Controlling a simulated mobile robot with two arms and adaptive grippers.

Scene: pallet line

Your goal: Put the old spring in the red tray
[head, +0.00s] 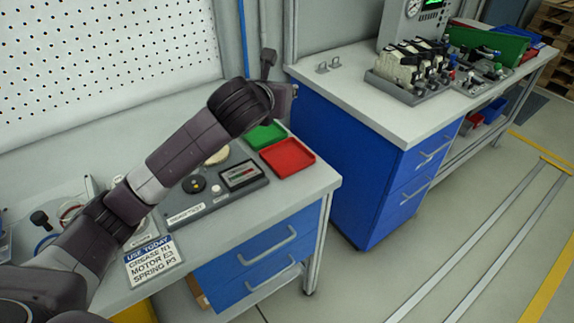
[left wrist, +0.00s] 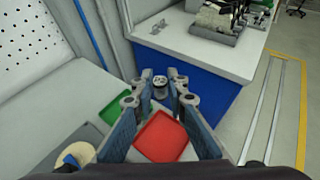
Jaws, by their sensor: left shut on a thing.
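The red tray (head: 288,157) lies empty at the right end of the near bench, and it also shows in the left wrist view (left wrist: 163,140). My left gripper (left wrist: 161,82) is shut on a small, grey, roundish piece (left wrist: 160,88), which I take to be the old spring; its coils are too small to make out. In the left wrist view the held piece appears just past the tray's far edge, with the blue cabinet behind it. In the head view my left wrist hides the fingers and the piece. My right gripper is in neither view.
A green tray (head: 266,136) sits beside the red one. A grey tester (head: 238,178) and a "USE TODAY" sign (head: 152,262) stand on the near bench. A second bench (head: 375,105) with a blue cabinet stands right, across a gap. A perforated wall panel is at the left.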

